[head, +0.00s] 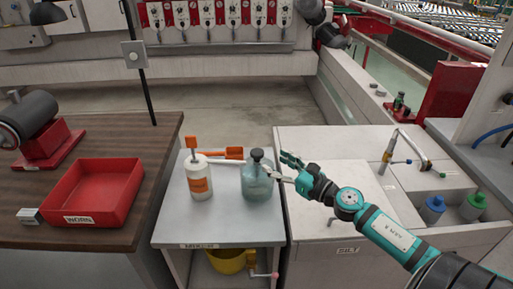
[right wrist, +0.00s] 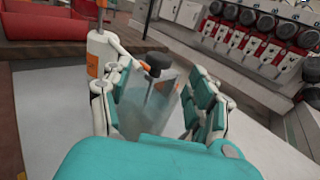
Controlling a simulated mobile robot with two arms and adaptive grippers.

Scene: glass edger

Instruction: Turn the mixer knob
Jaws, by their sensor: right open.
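A clear bluish jar (head: 257,182) with a dark knob-like top (head: 257,155) stands on the small grey table (head: 225,230). In the right wrist view the jar (right wrist: 150,108) shows a dark rod inside, below its top (right wrist: 156,64). My right gripper (head: 281,167) is open at the jar's right side. In the right wrist view its fingers (right wrist: 163,90) stand on either side of the jar; I cannot tell whether they touch it. A pinkish knob (head: 275,275) shows low beside the yellow bucket (head: 231,262). Which knob is the mixer's is unclear. My left gripper is out of view.
A red tray (head: 92,192) sits on the wooden bench. The sink unit (head: 325,215) borders the table on the right.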

